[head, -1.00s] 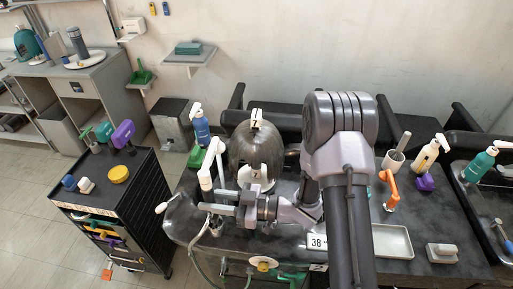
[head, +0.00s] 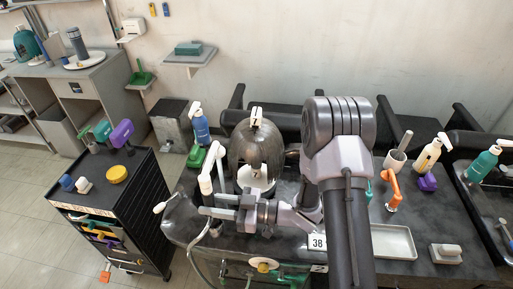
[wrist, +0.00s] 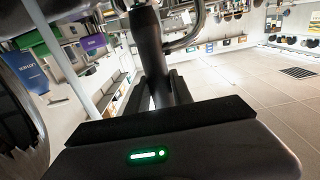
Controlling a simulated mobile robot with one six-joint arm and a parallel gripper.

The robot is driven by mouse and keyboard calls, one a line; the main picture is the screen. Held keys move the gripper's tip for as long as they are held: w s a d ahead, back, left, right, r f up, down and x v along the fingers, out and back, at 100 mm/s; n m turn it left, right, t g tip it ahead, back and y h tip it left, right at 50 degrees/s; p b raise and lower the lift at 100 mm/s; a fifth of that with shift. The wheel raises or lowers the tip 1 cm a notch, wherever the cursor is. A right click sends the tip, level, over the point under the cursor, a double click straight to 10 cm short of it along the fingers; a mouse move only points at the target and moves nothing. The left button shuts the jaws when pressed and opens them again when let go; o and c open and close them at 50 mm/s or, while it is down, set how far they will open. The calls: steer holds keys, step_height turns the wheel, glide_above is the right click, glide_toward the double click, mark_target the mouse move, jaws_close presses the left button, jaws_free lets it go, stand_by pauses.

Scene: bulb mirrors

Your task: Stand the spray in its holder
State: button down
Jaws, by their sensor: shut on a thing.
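The white spray (head: 206,168) stands roughly upright at the left end of the basin unit, with its head at the top. My gripper (head: 208,205) comes in from the right and is shut around the spray's lower part. In the wrist view the dark lower part of the spray (wrist: 148,45) runs between my dark jaws (wrist: 165,108). A grey hose (head: 191,257) hangs down in front of the unit. A small socket-like piece, perhaps the holder, (head: 215,229) shows just below my jaws on the unit's rim. Whether the spray touches it is unclear.
A white lever (head: 160,207) sticks out at left. A black cart (head: 110,205) stands further left, with floor between. Bottles, an orange-handled tool (head: 393,187) and a metal tray (head: 393,242) lie on the counter at right.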

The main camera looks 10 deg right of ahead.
steer(key=shift+f+b, duration=1.1)
steer(key=shift+f, duration=0.45)
steer(key=shift+c, duration=2)
jaws_free()
steer(key=v, duration=0.7)
steer(key=shift+p, duration=0.3)
steer(key=shift+r, duration=0.1)
